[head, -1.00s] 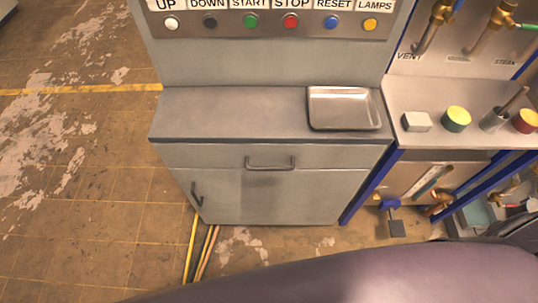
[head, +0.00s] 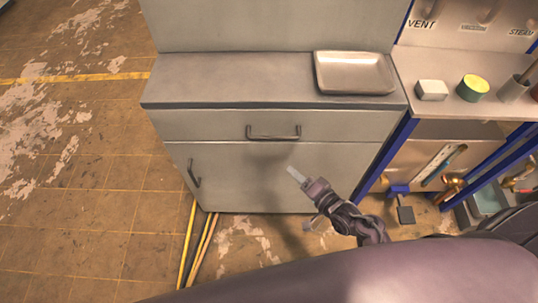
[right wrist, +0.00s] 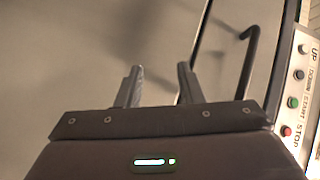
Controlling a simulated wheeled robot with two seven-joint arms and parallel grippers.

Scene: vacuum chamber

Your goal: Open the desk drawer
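The desk drawer (head: 215,126) is a grey front under the desk top, and it looks shut. Its dark bar handle (head: 274,136) is at the middle of the front. My right gripper (head: 293,173) is below and a little right of the handle, in front of the cabinet door, apart from the handle. In the right wrist view its two fingers (right wrist: 158,84) are spread with nothing between them. The handle (right wrist: 248,62) shows there to the right of the fingers. My left gripper is not in view.
A metal tray (head: 352,73) sits on the desk top's right. A cabinet door with its own handle (head: 194,173) is below the drawer. Cables (head: 197,250) lie on the floor.

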